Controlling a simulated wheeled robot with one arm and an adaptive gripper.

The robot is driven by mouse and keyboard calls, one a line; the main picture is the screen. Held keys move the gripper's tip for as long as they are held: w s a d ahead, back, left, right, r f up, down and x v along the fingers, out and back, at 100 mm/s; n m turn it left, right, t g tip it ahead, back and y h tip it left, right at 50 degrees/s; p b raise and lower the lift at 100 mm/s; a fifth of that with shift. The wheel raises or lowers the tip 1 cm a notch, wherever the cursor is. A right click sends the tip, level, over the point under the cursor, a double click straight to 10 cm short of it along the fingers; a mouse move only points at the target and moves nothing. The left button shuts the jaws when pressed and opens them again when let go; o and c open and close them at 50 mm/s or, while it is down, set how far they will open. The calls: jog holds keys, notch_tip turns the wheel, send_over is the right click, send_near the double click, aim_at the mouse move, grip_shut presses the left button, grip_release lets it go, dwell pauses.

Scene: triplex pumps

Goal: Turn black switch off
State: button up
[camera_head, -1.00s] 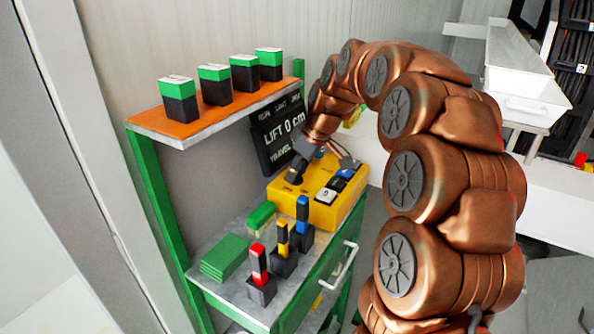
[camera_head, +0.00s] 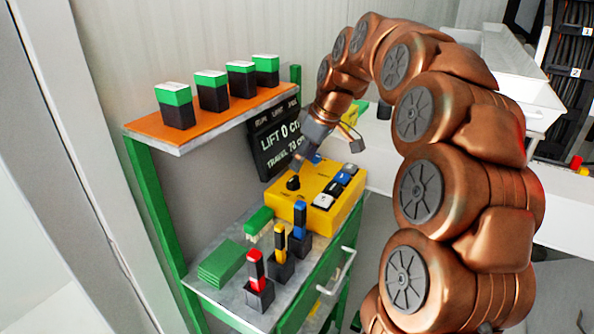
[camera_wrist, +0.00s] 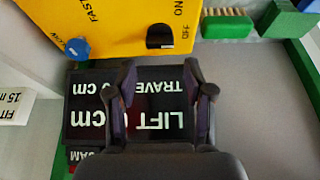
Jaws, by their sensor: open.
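The black switch (camera_head: 293,183) is a small dark knob on top of the yellow control box (camera_head: 313,212). In the wrist view the black switch (camera_wrist: 160,37) sits near the box's edge, with ON and OFF printed to its right. Which mark it points at is hard to tell. My gripper (camera_head: 299,163) is just above the switch in the head view, apart from it. In the wrist view my gripper's (camera_wrist: 158,72) two fingers are spread with nothing between them, and their tips are just below the switch in the picture.
A blue knob (camera_wrist: 77,48) with SLOW and FAST marks is beside the switch. A dark LIFT display (camera_head: 276,138) stands behind the box. Black, white and blue buttons (camera_head: 336,186), a green brush (camera_head: 259,220) and red, yellow and blue handled tools are close by.

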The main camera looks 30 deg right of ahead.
jog(key=shift+v, duration=2.8)
jog(key=shift+a, duration=0.1)
jog(key=s+a+f+m+g+p, duration=0.2)
jog(key=s+a+f+g+p, duration=0.15)
jog(key=s+a, duration=1)
jog(key=s+f+m+g+h+p, duration=0.1)
jog(key=s+f+m+p, duration=0.1)
jog(key=s, duration=0.8)
jog(key=s+f+m+g+h+p, duration=0.1)
jog(key=s+f, duration=0.4)
jog(key=s, duration=0.5)
jog(key=shift+s+m+p, duration=0.3)
jog(key=shift+m+p, duration=0.5)
